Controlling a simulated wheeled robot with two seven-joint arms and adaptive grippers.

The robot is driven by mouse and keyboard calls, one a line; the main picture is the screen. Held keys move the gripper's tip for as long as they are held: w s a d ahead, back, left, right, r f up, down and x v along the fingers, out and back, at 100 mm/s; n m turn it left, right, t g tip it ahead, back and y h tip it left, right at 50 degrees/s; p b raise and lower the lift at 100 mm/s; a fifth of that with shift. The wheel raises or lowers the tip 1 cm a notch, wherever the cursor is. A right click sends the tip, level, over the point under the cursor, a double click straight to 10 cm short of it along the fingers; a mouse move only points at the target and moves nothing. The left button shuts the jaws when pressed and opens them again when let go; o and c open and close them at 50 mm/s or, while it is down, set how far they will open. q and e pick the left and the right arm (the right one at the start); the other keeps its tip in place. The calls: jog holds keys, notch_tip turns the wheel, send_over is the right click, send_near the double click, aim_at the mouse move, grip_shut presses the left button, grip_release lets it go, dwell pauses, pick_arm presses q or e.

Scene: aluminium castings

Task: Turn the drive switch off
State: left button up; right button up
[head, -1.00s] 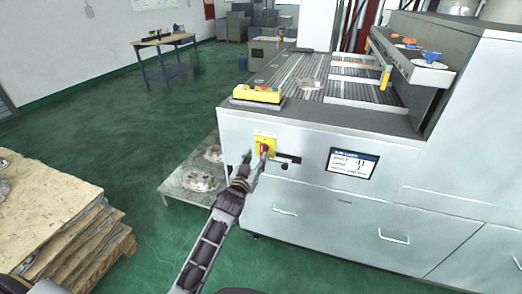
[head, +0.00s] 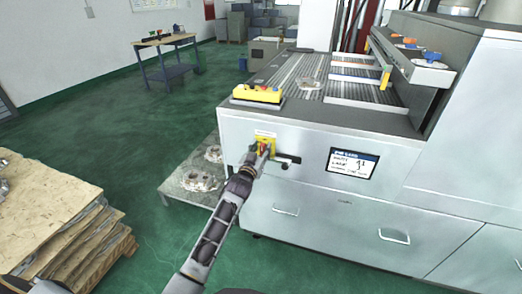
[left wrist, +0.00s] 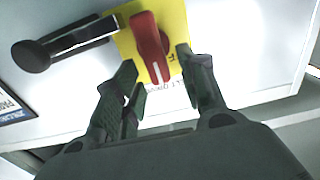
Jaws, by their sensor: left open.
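The drive switch is a red rotary knob (left wrist: 150,45) on a yellow plate (left wrist: 176,22), mounted on the front of the pale machine cabinet. In the head view the yellow plate (head: 267,141) is near the cabinet's left front corner, and the fingers partly hide the knob. My left gripper (head: 260,158) is right in front of it. In the left wrist view the left gripper (left wrist: 158,65) is open, with one fingertip on each side of the knob's lower part. I cannot tell whether the fingers touch it. My right gripper is not in view.
A black lever handle (left wrist: 62,45) sticks out beside the switch; it also shows in the head view (head: 287,160). A display screen (head: 352,163) is to its right. A yellow control box (head: 257,94) sits on top. A wooden stack (head: 65,225) stands at the left.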

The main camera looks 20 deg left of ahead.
pick_arm(q)
grip_shut()
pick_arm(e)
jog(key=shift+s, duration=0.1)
